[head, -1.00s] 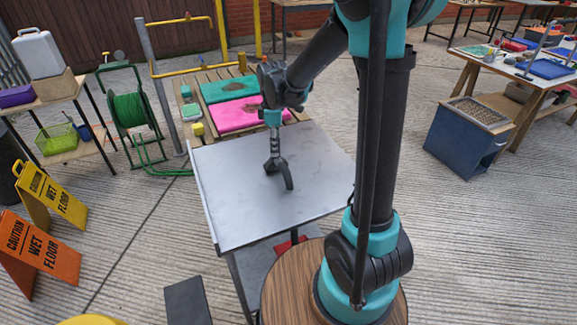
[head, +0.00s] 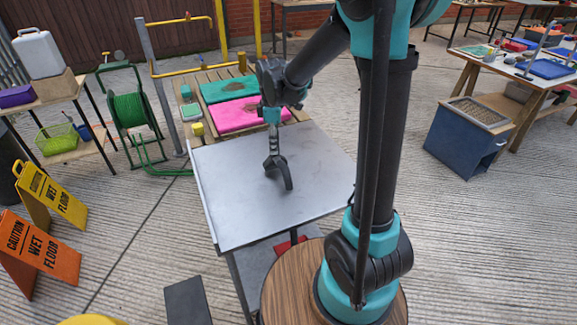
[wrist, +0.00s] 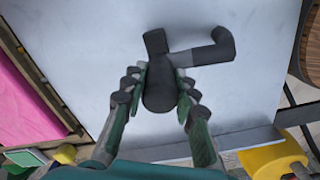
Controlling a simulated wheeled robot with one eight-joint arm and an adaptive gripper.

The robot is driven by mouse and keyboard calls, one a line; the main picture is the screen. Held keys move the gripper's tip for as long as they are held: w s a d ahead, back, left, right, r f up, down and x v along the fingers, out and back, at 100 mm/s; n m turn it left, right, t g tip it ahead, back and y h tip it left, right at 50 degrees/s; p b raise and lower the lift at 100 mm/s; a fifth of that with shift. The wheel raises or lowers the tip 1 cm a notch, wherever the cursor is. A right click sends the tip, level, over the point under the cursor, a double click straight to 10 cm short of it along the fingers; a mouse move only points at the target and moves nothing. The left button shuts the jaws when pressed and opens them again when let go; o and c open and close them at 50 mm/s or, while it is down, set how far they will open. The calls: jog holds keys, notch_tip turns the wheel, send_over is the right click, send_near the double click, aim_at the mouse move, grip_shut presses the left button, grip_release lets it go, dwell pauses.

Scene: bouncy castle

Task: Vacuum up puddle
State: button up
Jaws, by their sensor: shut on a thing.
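My gripper (head: 273,145) points down over the grey metal table top (head: 315,175). In the wrist view, the two fingers of my gripper (wrist: 160,88) are shut on a dark, rounded tool (wrist: 159,93), which looks like a small hand-held vacuum. The tool has a bent black arm reaching to the right. In the head view the dark tool (head: 283,176) hangs at or just above the table top; I cannot tell if it touches. I cannot make out a puddle on the grey surface.
Behind the table is a wooden slatted bench (head: 213,75) with a teal mat (head: 229,88) and a pink mat (head: 236,114). Wet-floor signs (head: 40,247) and a green hose reel (head: 130,110) stand left. A blue bin (head: 462,140) stands right. Most of the table top is bare.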

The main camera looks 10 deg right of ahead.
jog(key=shift+r, duration=3.1)
jog(key=shift+s, duration=0.1)
